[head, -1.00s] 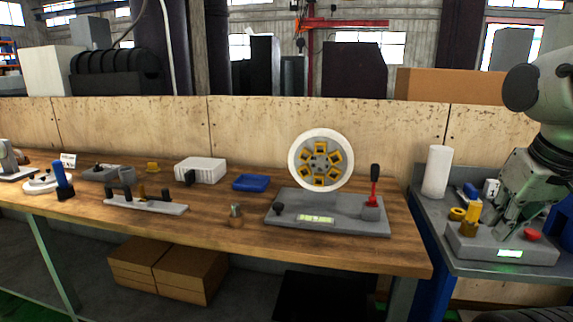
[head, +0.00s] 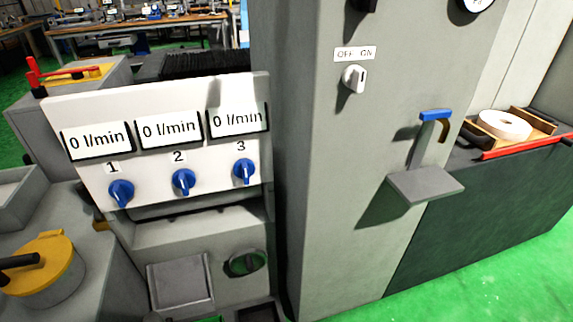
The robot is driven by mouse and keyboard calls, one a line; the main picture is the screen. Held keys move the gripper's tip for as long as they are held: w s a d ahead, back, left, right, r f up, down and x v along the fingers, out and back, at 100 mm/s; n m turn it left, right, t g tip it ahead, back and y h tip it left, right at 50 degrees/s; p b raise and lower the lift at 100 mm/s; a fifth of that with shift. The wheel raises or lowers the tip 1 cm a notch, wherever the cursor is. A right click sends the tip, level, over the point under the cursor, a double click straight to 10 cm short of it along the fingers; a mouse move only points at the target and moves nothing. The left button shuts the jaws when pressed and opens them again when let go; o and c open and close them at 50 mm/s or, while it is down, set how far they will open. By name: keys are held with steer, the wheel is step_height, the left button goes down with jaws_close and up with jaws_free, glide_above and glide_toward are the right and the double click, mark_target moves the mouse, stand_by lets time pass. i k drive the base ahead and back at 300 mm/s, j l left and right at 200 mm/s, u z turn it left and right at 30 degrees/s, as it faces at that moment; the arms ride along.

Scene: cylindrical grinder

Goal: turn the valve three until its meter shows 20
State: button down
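Valve three (head: 244,171) is a blue knob under the label 3, at the right end of a white panel (head: 215,187) in the head view. Its meter (head: 239,121) above reads 0 l/min. Valve two (head: 184,182) and valve one (head: 121,193) are matching blue knobs to its left. Their meters (head: 169,130) (head: 97,141) also read 0 l/min. My gripper is not in view.
A grey cabinet column (head: 330,190) with an OFF/ON switch (head: 354,79) stands right of the panel. A blue-topped lever (head: 435,116) rises above a grey ledge (head: 426,184). A yellow-lidded pot (head: 40,265) sits lower left. Green floor is open at lower right.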

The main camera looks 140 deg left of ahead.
mark_target(244, 168)
steer(key=u, duration=4.4)
steer(key=k+l+u, duration=0.1)
steer(key=k, duration=0.4)
steer(key=l, duration=0.1)
